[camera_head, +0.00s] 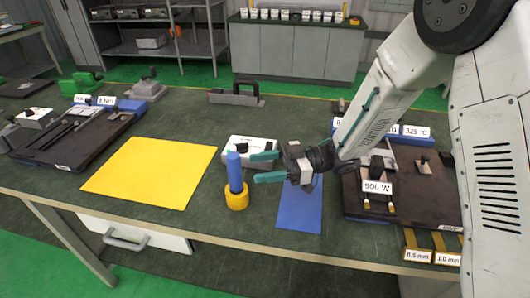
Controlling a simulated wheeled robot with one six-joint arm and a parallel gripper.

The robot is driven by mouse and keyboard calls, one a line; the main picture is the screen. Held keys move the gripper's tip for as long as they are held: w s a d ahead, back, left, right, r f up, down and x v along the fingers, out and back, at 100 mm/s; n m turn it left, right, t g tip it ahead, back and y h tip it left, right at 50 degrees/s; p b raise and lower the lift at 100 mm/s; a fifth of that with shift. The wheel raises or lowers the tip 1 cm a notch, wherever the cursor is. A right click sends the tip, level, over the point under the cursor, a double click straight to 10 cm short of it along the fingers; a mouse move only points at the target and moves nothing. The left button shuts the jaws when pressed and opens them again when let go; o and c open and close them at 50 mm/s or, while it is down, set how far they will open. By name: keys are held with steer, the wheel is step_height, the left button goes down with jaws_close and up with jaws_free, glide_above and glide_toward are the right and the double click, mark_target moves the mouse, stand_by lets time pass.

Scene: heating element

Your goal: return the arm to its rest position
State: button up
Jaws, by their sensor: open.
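My gripper (268,166) has teal fingers that stand apart, pointing left. It is empty as far as I can see, over the workbench (140,125) near the blue mat (301,215). My white arm reaches in from the upper right. A blue cylinder (234,172) stands upright in a yellow ring base (237,199), just left of the fingertips. I cannot tell whether the fingertips touch it. A white box (240,147) lies behind the fingers and is partly hidden by them.
A yellow mat (150,172) lies left of the cylinder. A dark board (408,204) with a "900 W" label (377,187) is at the right, partly behind my arm. Another dark fixture (75,137) is at the left. A grey handled block (236,96) stands at the back.

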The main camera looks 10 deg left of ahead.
steer(key=w+d+r+m+t+h, duration=0.65)
steer(key=w+d+r+t, duration=0.3)
steer(key=w+t, duration=0.4)
steer(key=s+d+r+m+t+h, duration=0.1)
steer(key=s+d+r+m+h, duration=0.3)
steer(key=d, duration=0.6)
steer(key=s+d+r+m+t+h, duration=0.1)
steer(key=d+m+t+h, duration=0.1)
steer(key=d+m+h, duration=0.55)
steer(key=s+d+g+h, duration=0.1)
steer(key=s+d+g, duration=0.3)
steer(key=s+d, duration=0.45)
steer(key=s+a+m+g+y, duration=0.1)
steer(key=s+g, duration=0.1)
steer(key=s, duration=0.9)
steer(key=s+a+f+m+g, duration=0.1)
steer(key=s+m+g, duration=0.1)
steer(key=s, duration=0.9)
steer(key=shift+a+m+g+y, duration=0.3)
steer(key=shift+a+g+y, duration=0.1)
steer(key=shift+g, duration=0.45)
